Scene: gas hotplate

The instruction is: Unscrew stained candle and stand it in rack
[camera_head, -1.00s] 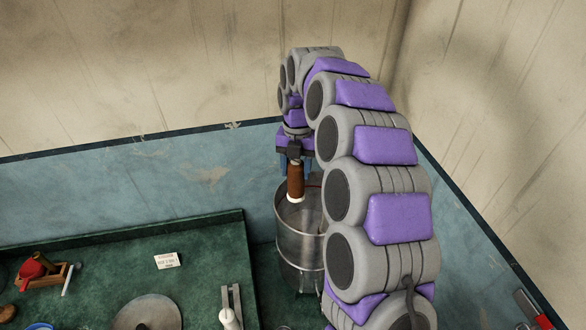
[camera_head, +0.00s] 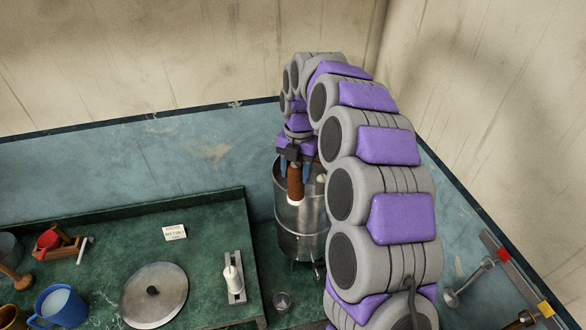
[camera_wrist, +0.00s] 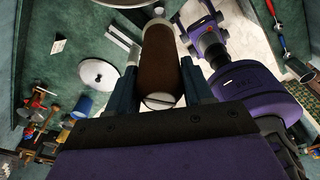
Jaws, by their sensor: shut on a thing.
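The stained candle (camera_head: 295,184) is a brown cylinder with a white lower end. My gripper (camera_head: 296,167) is shut on it, with blue-grey fingers on both sides. The candle hangs nearly upright across the near side of the steel drum (camera_head: 299,236); I cannot tell whether it is inside or in front. In the wrist view the candle (camera_wrist: 160,65) lies between the fingers of my gripper (camera_wrist: 160,82). A white rounded tip (camera_head: 321,178) shows at the drum's top. A grey holder, likely the rack (camera_head: 236,296), bears a white candle (camera_head: 231,277) on the green counter.
A round metal lid (camera_head: 160,280) lies left of the rack, with a small sign (camera_head: 175,233) behind it. A blue mug (camera_head: 62,305) stands further left. A small glass (camera_head: 282,301) is right of the rack. A wall rail (camera_head: 515,275) is at right.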

